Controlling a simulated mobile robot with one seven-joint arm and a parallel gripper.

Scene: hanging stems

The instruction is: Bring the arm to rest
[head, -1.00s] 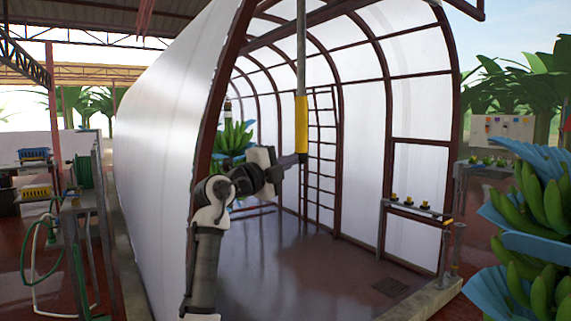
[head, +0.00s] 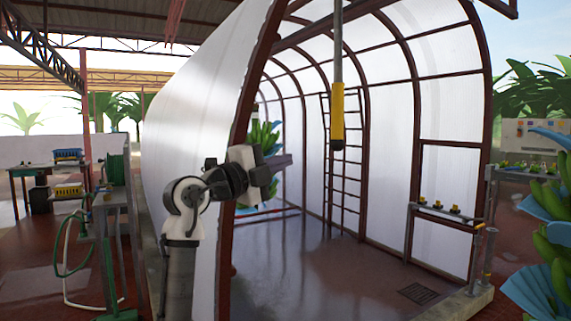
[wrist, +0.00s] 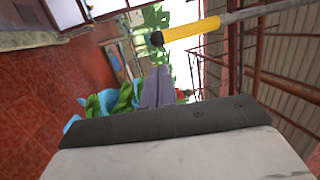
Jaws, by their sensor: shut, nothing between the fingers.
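My gripper (head: 281,161) is in the head view at the left of the tunnel opening, pointing right. Its fingers are shut with nothing between them. They also show in the wrist view (wrist: 156,88) as a grey pair held together. A hanging pole with a yellow handle (head: 338,115) is to the right of my gripper and apart from it. The same yellow handle crosses the upper part of the wrist view (wrist: 185,31).
A green and blue banana bunch (head: 262,165) hangs behind my gripper. Another bunch (head: 545,235) stands at the right edge. A small shelf (head: 445,215) is inside the tunnel. The tunnel floor is mostly clear.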

